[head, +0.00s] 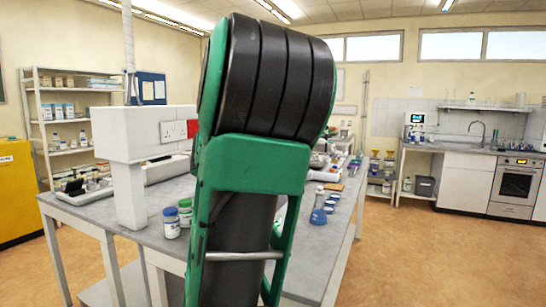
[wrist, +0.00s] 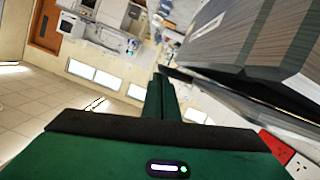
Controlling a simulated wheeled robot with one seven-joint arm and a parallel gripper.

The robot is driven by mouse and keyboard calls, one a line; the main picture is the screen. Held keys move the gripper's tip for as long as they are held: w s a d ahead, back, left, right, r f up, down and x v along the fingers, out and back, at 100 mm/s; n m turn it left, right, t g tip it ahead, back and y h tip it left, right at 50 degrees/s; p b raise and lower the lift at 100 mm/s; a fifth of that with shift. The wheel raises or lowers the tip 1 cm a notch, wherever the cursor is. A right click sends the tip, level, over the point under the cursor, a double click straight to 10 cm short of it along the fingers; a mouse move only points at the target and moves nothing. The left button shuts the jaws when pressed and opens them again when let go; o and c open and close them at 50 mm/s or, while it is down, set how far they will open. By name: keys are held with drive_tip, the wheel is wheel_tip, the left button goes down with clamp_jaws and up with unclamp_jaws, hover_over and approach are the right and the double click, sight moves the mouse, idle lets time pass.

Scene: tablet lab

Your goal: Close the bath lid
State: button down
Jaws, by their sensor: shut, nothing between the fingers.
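I cannot make out the bath or its lid for certain in either view. In the head view my own green and black arm fills the middle and hides much of the bench behind it. My gripper is hidden there. In the wrist view my gripper (wrist: 162,80) shows as two green fingers, shut together with nothing between them. A large grey, streaked block-like shape (wrist: 240,40) with a dark edge lies to the right of the fingers. I cannot tell what it is or whether the fingers touch it.
A grey bench (head: 90,208) stands behind my arm. It bears a white service unit (head: 145,133) with sockets, jars (head: 171,222) and blue flasks (head: 318,212). Shelves (head: 75,115) and a yellow cabinet (head: 17,190) stand left. Floor right of the bench is clear, before an oven (head: 515,187).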

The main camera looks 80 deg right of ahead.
drive_tip(key=shift+s+a+f+m, duration=0.15)
drive_tip(key=shift+f+m, duration=0.15)
drive_tip(key=shift+f, duration=0.65)
drive_tip(key=shift+f, duration=0.2)
drive_tip(key=w+a+r, duration=0.3)
drive_tip(key=a+r, duration=0.4)
drive_tip(key=a, duration=0.2)
drive_tip(key=shift+w, duration=0.4)
